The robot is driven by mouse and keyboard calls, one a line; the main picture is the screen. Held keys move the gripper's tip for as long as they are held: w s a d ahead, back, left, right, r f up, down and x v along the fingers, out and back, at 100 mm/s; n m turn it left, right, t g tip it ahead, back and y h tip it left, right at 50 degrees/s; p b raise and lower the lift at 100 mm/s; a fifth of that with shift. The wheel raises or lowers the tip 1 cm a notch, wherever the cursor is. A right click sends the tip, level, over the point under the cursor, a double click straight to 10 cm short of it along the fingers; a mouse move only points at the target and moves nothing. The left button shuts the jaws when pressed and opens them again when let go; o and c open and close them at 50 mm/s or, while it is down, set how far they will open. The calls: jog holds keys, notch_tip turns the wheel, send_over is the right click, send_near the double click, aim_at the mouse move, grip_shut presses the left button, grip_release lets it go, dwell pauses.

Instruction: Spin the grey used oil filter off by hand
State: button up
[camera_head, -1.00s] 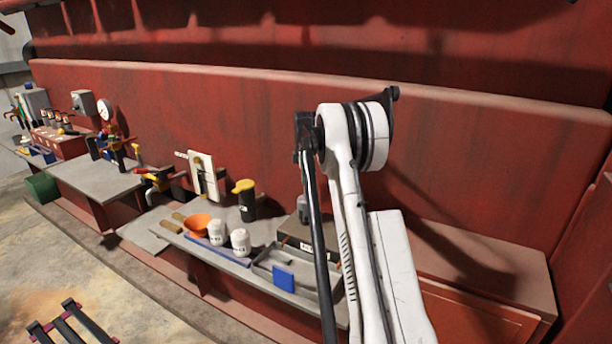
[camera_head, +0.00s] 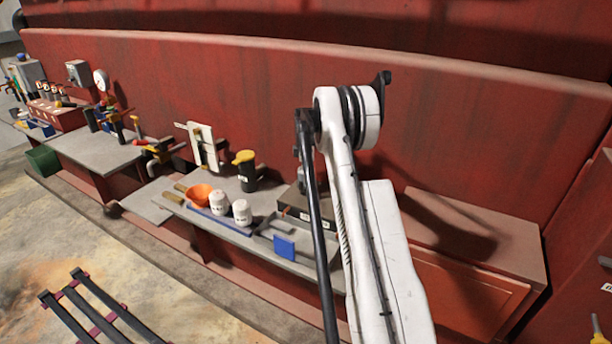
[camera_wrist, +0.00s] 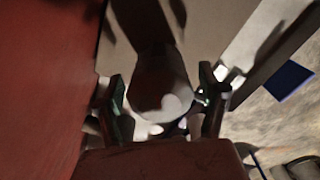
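A grey, rounded cylinder, which looks like the used oil filter (camera_wrist: 160,82), shows in the wrist view between the two fingers of my gripper (camera_wrist: 164,100). The fingers stand apart, one on each side of it, with what look like narrow gaps. The picture is blurred, so contact is hard to judge. In the head view, a dark block with a small label (camera_head: 292,205) stands on the bench beside my arm. My arm hides much of this spot and my gripper there.
Two white canisters (camera_head: 219,203), an orange bowl (camera_head: 200,194), a black container with yellow top (camera_head: 245,170) and a blue block (camera_head: 285,246) are on the grey bench. A red wall (camera_head: 250,110) runs behind. A dark rack (camera_head: 80,308) lies on the floor.

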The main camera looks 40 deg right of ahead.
jog(key=c, duration=1.4)
jog(key=shift+f+n+b, duration=0.15)
jog(key=shift+n+b, duration=0.85)
jog(key=shift+n, duration=0.7)
jog(key=shift+b, duration=0.3)
jog(key=shift+n+b, duration=0.65)
jog(key=shift+n, duration=0.15)
jog(key=shift+r+n+b, duration=0.2)
jog(key=shift+n+b, duration=0.1)
jog(key=shift+n, duration=0.6)
